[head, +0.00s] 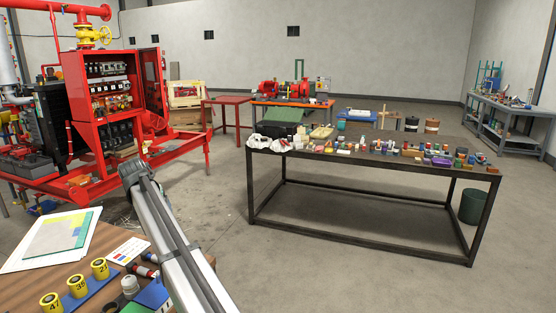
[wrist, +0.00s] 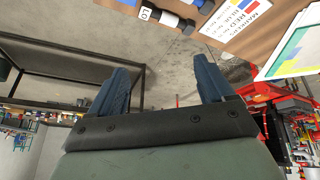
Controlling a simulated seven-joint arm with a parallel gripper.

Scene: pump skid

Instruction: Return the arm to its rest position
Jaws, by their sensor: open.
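My gripper (wrist: 162,66) shows in the wrist view with its two blue fingers wide apart. In the head view my grey arm rises from the bottom middle toward the upper left, over the right side of the wooden table (head: 75,289). My fingers cannot be made out in the head view. The wooden table also shows at the top of the wrist view (wrist: 258,45), which looks upside down.
A dark-framed table (head: 376,161) full of small items is at right. A red pump skid (head: 103,165) is at left. Floor (head: 350,285) is clear.

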